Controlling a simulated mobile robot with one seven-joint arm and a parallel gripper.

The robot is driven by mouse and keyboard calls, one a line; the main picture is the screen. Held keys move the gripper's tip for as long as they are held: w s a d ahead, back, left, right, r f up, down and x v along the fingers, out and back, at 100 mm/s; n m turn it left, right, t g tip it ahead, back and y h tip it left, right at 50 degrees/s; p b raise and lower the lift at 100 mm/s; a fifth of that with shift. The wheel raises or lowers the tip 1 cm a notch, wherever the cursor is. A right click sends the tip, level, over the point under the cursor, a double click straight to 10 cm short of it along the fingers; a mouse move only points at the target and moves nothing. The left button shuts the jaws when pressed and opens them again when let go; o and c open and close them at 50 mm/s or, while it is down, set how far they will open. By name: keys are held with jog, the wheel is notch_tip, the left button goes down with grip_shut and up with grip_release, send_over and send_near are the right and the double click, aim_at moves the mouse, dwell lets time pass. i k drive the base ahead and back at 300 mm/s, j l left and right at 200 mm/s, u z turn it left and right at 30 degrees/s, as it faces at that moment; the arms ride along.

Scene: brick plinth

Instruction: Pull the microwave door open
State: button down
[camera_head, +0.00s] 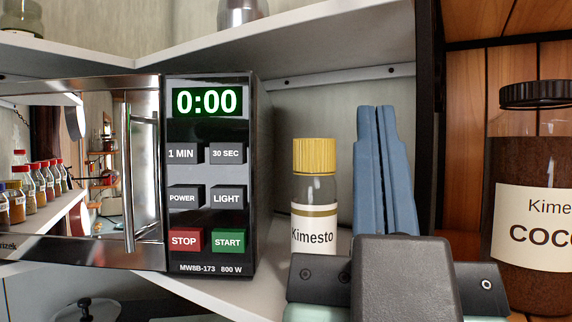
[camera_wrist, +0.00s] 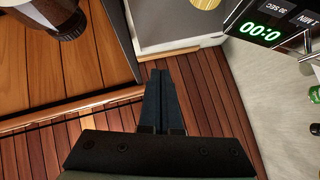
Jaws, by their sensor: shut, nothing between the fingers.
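The microwave (camera_head: 208,215) stands on a white shelf at the left in the head view, with a black panel, a green 0:00 display and buttons. Its mirror-like door (camera_head: 60,250) looks shut, flush with the panel. The upright metal door handle (camera_head: 128,180) is near the door's right edge. My gripper (camera_head: 377,110) has its blue fingers together, pointing up, well to the right of the microwave and handle, touching neither. In the wrist view the closed fingers (camera_wrist: 160,73) are empty, and the microwave's display (camera_wrist: 258,31) shows at upper right.
A yellow-capped Kimesto jar (camera_head: 314,215) stands between the microwave and my gripper. A large dark-lidded cocoa jar (camera_head: 530,225) stands at the right, past a dark upright post (camera_head: 427,110). An upper shelf (camera_head: 330,40) runs above. Wood boards (camera_wrist: 210,110) lie below my fingers in the wrist view.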

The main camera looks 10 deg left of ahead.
aim_at(82, 160)
jog(key=i+j+u, duration=0.1)
jog(key=u, duration=0.3)
jog(key=i+j+u, duration=0.1)
jog(key=u, duration=0.35)
